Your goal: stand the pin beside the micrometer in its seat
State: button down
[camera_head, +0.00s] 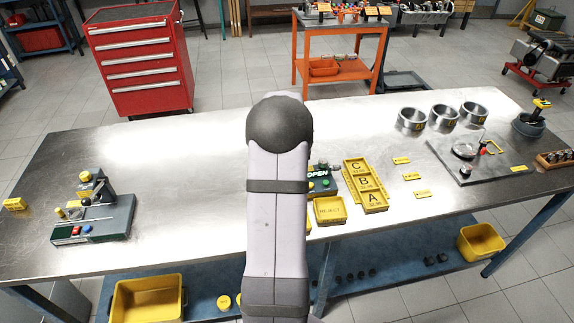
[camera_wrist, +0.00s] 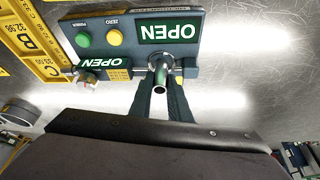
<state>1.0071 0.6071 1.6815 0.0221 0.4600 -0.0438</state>
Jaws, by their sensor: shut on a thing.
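A small shiny round metal pin (camera_wrist: 160,75) shows in the wrist view between the two dark fingers of my gripper (camera_wrist: 160,92), which is shut on it. Its bright end is seen nearly end-on. It is in front of the lower edge of a grey-blue bench device with OPEN displays (camera_wrist: 127,40), which looks like the micrometer; whether they touch I cannot tell. The device (camera_head: 322,182) is partly hidden behind my arm in the head view, where my gripper and the pin are hidden too. I cannot make out the seat.
Yellow trays marked C, B and A (camera_head: 352,168) and a yellow reject tray (camera_head: 329,209) are right of my arm. Three metal rings (camera_head: 444,115) and a grey plate with gauges (camera_head: 478,150) are farther right. Another station (camera_head: 95,220) is left; the metal table (camera_head: 180,170) between is clear.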

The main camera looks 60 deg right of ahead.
jog(key=shift+f, duration=0.1)
jog(key=c, duration=1.6)
grip_release()
jog(key=shift+b+v, duration=1.2)
jog(key=shift+v, duration=2.5)
jog(key=w+a+f+n+y, duration=0.1)
jog(key=w+a+f+n, duration=0.15)
jog(key=a, duration=1.05)
jog(key=w+a+f+n+y, duration=0.1)
jog(key=w+a+n+y, duration=0.15)
jog(key=a, duration=1.15)
jog(key=s+a+f+n, duration=0.1)
jog(key=s+a+n, duration=0.1)
jog(key=a, duration=0.3)
jog(key=s+a+f+n+g, duration=0.1)
jog(key=s+a+n, duration=0.1)
jog(key=s+a, duration=0.3)
jog(key=s+a+f+n+g, duration=0.1)
jog(key=s+a+n, duration=0.1)
jog(key=s+a, duration=0.2)
jog(key=shift+a+f, duration=0.15)
jog(key=shift+a, duration=0.55)
jog(key=shift+a+f, duration=0.15)
jog(key=shift+a, duration=0.5)
